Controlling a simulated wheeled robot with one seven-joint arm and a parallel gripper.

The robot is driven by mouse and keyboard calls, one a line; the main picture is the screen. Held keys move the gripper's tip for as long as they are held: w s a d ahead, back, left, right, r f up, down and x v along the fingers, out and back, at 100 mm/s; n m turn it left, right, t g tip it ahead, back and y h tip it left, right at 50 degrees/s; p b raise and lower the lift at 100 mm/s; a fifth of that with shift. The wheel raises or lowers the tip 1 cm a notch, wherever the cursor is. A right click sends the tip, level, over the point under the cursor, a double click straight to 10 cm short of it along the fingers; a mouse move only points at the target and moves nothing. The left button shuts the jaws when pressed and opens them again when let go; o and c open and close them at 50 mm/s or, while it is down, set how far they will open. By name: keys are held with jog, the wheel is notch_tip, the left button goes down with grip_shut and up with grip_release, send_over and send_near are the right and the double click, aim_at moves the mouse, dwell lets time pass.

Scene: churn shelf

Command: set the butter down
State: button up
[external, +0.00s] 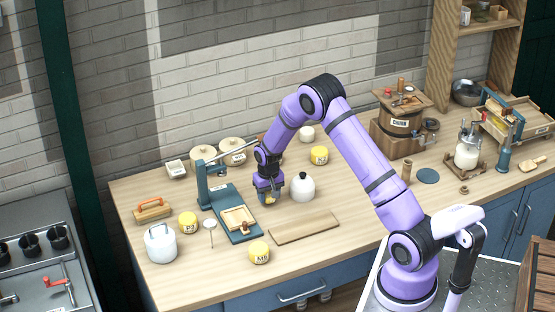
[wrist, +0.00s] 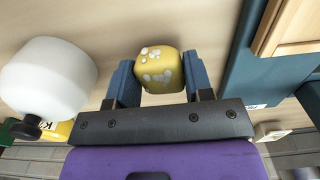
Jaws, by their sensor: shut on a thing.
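The butter (wrist: 159,72) is a rounded yellow lump with pale white flecks. My gripper (wrist: 160,82) is shut on it, with a blue finger on each side in the wrist view. In the external view my gripper (external: 268,192) points down over the middle of the table, between the blue press and a white jar. The butter (external: 268,199) shows only as a small yellow patch at the fingertips there. I cannot tell whether its underside touches the table.
The white jar (external: 302,187) with a black knob stands close on the right. The blue press (external: 244,237) with a wooden frame (external: 238,219) is close on the left. A flat wooden board (external: 304,228) and a yellow pot (external: 259,252) lie in front. Bare tabletop (external: 355,200) is farther right.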

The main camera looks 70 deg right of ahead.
aim_at(268, 193)
jog(key=shift+f, duration=0.5)
jog(key=shift+f, duration=0.1)
jog(key=o, duration=0.9)
notch_tip(268, 193, up, 12)
jog(key=s+a+r+n+t, duration=0.1)
jog(key=s+a+r, duration=0.1)
jog(key=a+r, duration=0.45)
jog(key=s+a+r+n, duration=0.15)
jog(key=a+r, duration=0.25)
jog(key=r, duration=0.6)
jog(key=s+a+r+n+t, duration=0.2)
jog(key=s+a+r, duration=0.55)
jog(key=s, duration=0.25)
jog(key=s+a+r+n+t, duration=0.1)
jog(key=s+a+r+n, duration=0.1)
jog(key=s+a+r, duration=0.6)
jog(key=s+a+f+n, duration=0.1)
jog(key=s+a, duration=0.1)
jog(key=s, duration=0.4)
jog(key=s+a+n+t, duration=0.1)
jog(key=s+a, duration=0.2)
jog(key=s, duration=0.4)
jog(key=shift+f, duration=0.4)
